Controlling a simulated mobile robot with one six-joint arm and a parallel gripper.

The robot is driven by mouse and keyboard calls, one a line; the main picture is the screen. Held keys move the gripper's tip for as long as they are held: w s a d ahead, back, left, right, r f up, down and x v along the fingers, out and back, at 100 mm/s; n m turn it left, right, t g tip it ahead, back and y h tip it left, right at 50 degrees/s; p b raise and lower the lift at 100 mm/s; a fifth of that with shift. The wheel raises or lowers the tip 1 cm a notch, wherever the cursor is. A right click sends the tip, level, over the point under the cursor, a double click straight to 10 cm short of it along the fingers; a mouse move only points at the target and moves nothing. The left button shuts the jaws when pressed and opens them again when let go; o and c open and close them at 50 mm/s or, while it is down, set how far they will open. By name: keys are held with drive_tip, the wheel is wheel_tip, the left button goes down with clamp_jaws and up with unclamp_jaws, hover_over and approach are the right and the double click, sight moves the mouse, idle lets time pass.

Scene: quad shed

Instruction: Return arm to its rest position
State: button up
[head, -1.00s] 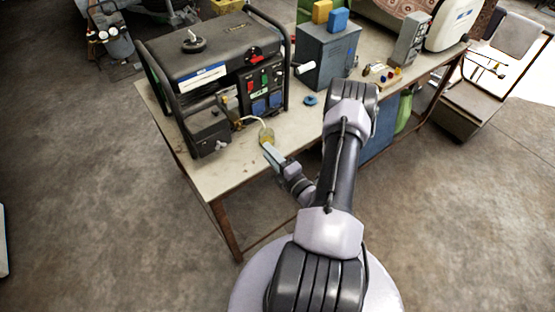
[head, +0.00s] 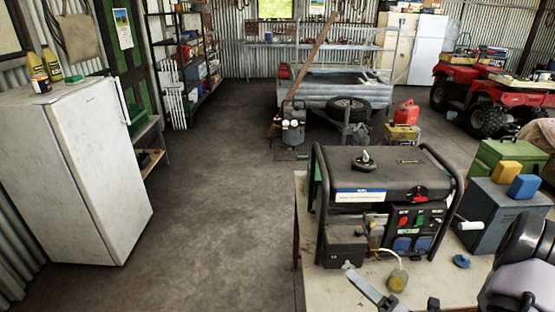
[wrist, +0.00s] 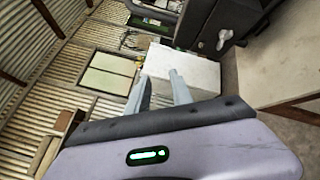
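My gripper (head: 372,292) shows at the bottom of the head view, low over the front of the workbench (head: 330,285). In the wrist view its two pale fingers (wrist: 159,84) stand apart with nothing between them, and a white fridge shows behind the gap. My arm comes in at the lower right of the head view, mostly cut off by the frame. Beyond the fingers, a small yellowish bulb (head: 398,280) on a pale tube hangs at the front of a black generator (head: 385,185). I cannot tell whether a finger touches it.
A white fridge (head: 80,165) stands far left. The floor (head: 215,200) between fridge and bench is clear.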

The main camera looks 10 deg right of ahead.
drive_tip(key=s+a+r+n+g+y+b, duration=0.1)
drive_tip(key=s+a+r+n+g+y, duration=0.15)
drive_tip(key=a+n+g, duration=0.4)
drive_tip(key=s+a+r+n+g+y+b, duration=0.1)
drive_tip(key=a+r+n+g+y, duration=0.25)
drive_tip(key=a+n, duration=0.6)
drive_tip(key=s+a+n+g+h+b, duration=0.2)
drive_tip(key=s+a+n+g+h, duration=0.45)
drive_tip(key=n, duration=0.45)
drive_tip(key=s+d+r+n+t+h+b, duration=0.1)
drive_tip(key=s+r+n+t+h, duration=0.3)
drive_tip(key=n, duration=0.8)
drive_tip(key=shift+d+r+t+h+b, duration=0.4)
drive_tip(key=shift+d+r+t+h, duration=0.1)
drive_tip(key=shift+d+t+h, duration=0.2)
